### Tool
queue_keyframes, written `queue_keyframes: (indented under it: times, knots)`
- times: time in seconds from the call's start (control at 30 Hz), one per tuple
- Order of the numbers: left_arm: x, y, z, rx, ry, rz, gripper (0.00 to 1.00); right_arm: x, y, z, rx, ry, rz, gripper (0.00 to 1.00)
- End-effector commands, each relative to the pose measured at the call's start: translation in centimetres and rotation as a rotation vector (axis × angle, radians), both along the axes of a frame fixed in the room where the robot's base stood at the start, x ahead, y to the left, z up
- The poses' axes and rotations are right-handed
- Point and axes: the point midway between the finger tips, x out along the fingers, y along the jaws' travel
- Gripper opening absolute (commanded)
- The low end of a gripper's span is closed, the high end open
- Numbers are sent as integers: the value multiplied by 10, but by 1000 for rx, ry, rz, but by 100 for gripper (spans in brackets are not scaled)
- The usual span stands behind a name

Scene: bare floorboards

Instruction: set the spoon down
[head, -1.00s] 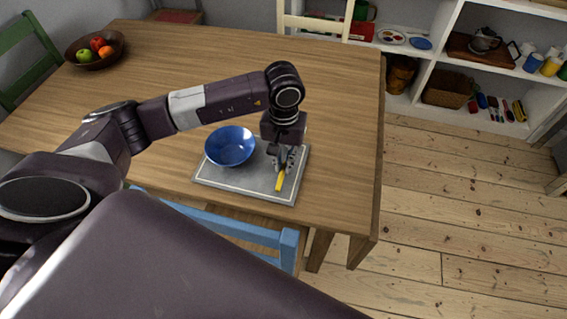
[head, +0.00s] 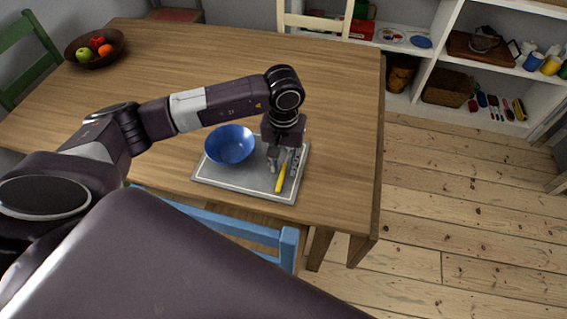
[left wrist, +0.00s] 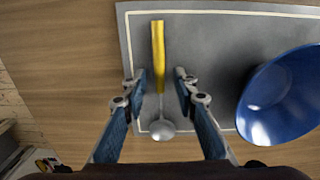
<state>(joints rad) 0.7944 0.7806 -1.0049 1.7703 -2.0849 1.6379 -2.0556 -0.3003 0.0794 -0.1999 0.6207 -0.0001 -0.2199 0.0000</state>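The spoon (head: 281,179) has a yellow handle and a metal bowl. It lies on the grey placemat (head: 238,182), which has a pale border line. In the left wrist view the spoon (left wrist: 158,52) lies lengthwise, handle away from me. My left gripper (head: 281,164) is over the right part of the placemat. In the left wrist view its two fingers (left wrist: 161,80) are spread on either side of the spoon, with gaps to it. The blue bowl (head: 230,146) stands on the placemat left of the gripper; it also shows in the left wrist view (left wrist: 278,98). My right gripper is not in view.
The wooden table (head: 340,110) is bare around the placemat. A fruit bowl (head: 93,60) stands at the far left corner. A blue chair (head: 240,228) is at the near edge, a green chair (head: 22,50) at the left. White shelves (head: 440,60) stand at the back right.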

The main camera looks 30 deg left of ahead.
Motion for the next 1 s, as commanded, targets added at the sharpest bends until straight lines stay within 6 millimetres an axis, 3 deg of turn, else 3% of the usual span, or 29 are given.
queue_keyframes:
  times: [0.17, 0.4, 0.6, 1.0]
  knots:
    - [2, 1, 26, 1, -6, -1, 27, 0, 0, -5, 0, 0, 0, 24]
    - [2, 0, 80, 0, -6, -1, 27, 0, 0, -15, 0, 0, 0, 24]
    - [1, 0, 110, 0, -3, 0, 27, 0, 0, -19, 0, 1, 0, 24]
    - [1, 0, 122, 0, 0, 0, 27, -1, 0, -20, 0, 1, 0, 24]
